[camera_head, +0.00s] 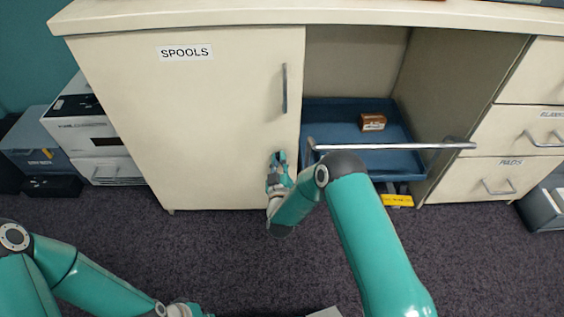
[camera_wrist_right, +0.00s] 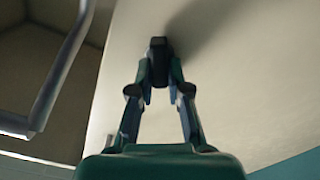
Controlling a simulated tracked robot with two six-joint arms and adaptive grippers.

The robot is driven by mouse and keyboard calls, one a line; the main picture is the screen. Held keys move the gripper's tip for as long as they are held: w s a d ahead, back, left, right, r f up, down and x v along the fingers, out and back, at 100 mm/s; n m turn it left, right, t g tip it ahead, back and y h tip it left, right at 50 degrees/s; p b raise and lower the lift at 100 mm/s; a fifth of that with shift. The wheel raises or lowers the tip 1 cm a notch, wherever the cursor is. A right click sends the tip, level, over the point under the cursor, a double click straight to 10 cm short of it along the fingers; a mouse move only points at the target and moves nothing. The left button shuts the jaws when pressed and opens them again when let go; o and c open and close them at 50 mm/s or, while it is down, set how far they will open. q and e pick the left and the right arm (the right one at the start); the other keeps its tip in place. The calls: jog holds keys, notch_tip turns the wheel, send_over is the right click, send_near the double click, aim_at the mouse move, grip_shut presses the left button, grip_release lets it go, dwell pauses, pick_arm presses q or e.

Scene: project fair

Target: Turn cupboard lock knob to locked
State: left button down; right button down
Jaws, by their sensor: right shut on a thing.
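The cream cupboard door (camera_head: 200,120) labelled SPOOLS is closed, with a vertical grey handle (camera_head: 284,88) near its right edge. My right gripper (camera_head: 279,158) is at the lower right of this door. In the right wrist view, its two fingers (camera_wrist_right: 160,75) are shut on a small dark lock knob (camera_wrist_right: 158,46) that stands out from the pale door. In the head view the gripper mostly hides the knob, and I cannot tell its turn position. My left gripper (camera_head: 185,309) is at the bottom edge, partly cut off, its fingers unclear.
A blue trolley (camera_head: 340,108) with a metal push bar (camera_head: 400,146) stands in the open bay right of the door, holding a brown box (camera_head: 373,122). Drawers (camera_head: 485,180) are at the right. Boxes (camera_head: 90,130) stand at the left. The carpet in front is mostly clear.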

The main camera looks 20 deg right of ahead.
jog(key=n+b, duration=0.1)
jog(key=n, duration=0.7)
jog(key=f+n+b, duration=0.1)
jog(key=n, duration=0.3)
jog(key=shift+w+a+b, duration=0.1)
jog(key=shift+a+b, duration=0.25)
jog(key=shift+f+n, duration=0.1)
jog(key=shift+n, duration=0.2)
jog(key=c, duration=1.1)
grip_release()
jog(key=v, duration=1.2)
